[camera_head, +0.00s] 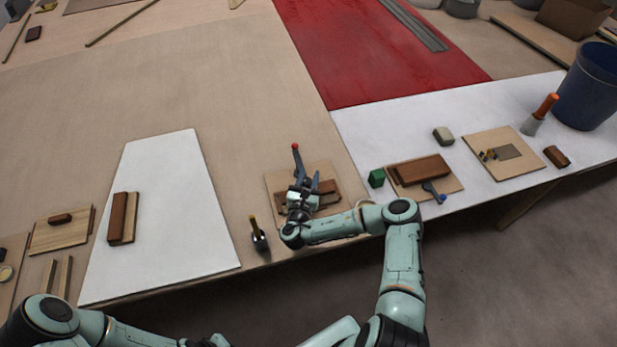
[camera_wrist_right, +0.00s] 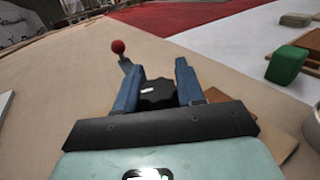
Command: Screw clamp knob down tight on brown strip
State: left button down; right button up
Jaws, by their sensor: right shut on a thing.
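The clamp (camera_head: 297,160) has a grey lever with a red ball at its end; the red ball also shows in the right wrist view (camera_wrist_right: 118,46). It stands at a brown strip (camera_head: 325,188) on a light wooden board (camera_head: 280,180) near the table's front edge. My right gripper (camera_head: 304,186) is over the strip. In the right wrist view its two blue fingers (camera_wrist_right: 160,84) are shut on the black lobed clamp knob (camera_wrist_right: 158,95), one on each side. What lies under the knob is hidden. Only links of my left arm show, not its gripper.
A dark holder (camera_head: 259,240) stands left of the board at the table edge. A green block (camera_head: 376,178) and another board with a brown block (camera_head: 425,168) lie to the right. A blue bucket (camera_head: 588,88) stands far right. The white panel (camera_head: 170,220) is mostly clear.

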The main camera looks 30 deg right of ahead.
jog(key=o, duration=0.9)
jog(key=shift+w+r, duration=0.1)
jog(key=shift+r, duration=0.1)
jog(key=shift+o, duration=0.3)
jog(key=shift+f, duration=0.1)
jog(key=v, duration=0.1)
jog(key=b+v, duration=0.1)
jog(key=v, duration=0.3)
jog(key=shift+s+a+f, duration=0.15)
jog(key=shift+s+f, duration=0.1)
jog(key=b+v, duration=0.4)
jog(key=v, duration=0.1)
jog(key=shift+s+f, duration=0.15)
jog(key=shift+s, duration=0.15)
jog(key=shift+s+a+b, duration=0.2)
jog(key=shift+b, duration=0.1)
jog(key=shift+s+a+r, duration=0.35)
jog(key=shift+s+a, duration=0.05)
jog(key=shift+a, duration=0.25)
pick_arm(q)
jog(key=s+f, duration=0.6)
jog(key=f, duration=0.1)
jog(key=shift+s+g, duration=0.35)
jog(key=shift+g, duration=0.05)
pick_arm(e)
jog(key=shift+s+r, duration=0.1)
jog(key=shift+s, duration=0.1)
